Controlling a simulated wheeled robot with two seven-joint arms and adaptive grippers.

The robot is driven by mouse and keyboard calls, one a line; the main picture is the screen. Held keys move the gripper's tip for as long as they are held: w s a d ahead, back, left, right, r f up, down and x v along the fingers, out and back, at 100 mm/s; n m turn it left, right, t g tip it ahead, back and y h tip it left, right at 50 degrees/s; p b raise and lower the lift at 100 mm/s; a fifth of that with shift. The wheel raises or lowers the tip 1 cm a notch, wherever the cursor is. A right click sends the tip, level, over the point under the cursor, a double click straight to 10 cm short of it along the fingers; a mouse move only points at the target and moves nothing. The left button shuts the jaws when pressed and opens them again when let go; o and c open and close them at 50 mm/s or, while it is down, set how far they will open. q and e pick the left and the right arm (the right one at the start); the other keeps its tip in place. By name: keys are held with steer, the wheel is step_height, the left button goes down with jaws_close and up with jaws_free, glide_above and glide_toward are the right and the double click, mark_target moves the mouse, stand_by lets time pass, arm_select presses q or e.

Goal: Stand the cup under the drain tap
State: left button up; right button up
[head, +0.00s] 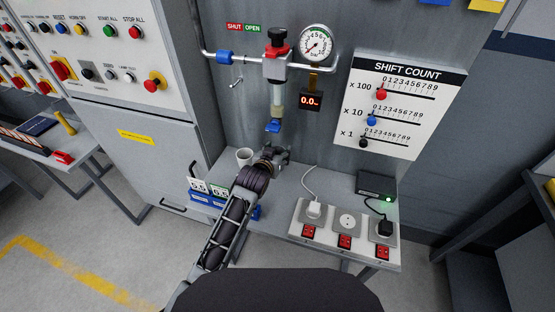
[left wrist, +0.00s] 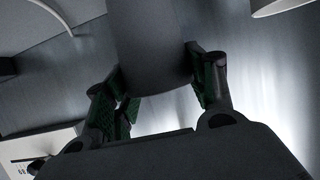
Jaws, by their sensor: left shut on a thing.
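My left gripper (head: 277,154) is at the wall side of the bench, just below the drain tap with its blue handle (head: 273,126). In the left wrist view its fingers (left wrist: 158,85) are shut on a smooth, shadowed grey cylinder that looks like a cup (left wrist: 150,45). In the head view the gripper hides most of that cup, so I cannot tell if it touches the bench. A pale mug (head: 244,157) stands apart, left of the gripper. A pale rounded thing, probably this mug (left wrist: 283,6), shows at the wrist view's top right. My right gripper is not in view.
A blue holder with cards (head: 206,197) is left of my forearm. A socket strip (head: 345,228) with plugs and a white cable, and a dark box with a green light (head: 377,186), fill the right. A valve pipe (head: 277,67) and gauge (head: 316,42) are above.

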arm_select(q)
steer(key=shift+f, duration=0.3)
step_height(320, 180, down, 3)
steer(key=shift+r, duration=0.1)
steer(key=shift+w, duration=0.1)
steer(key=shift+f, duration=0.35)
steer(key=o, duration=0.7)
steer(key=shift+o, duration=0.7)
steer(key=shift+s+r, duration=0.25)
steer(key=shift+v, duration=1.4)
steer(key=v, duration=0.8)
steer(key=shift+s+a+r, duration=0.15)
steer(key=shift+s, duration=0.05)
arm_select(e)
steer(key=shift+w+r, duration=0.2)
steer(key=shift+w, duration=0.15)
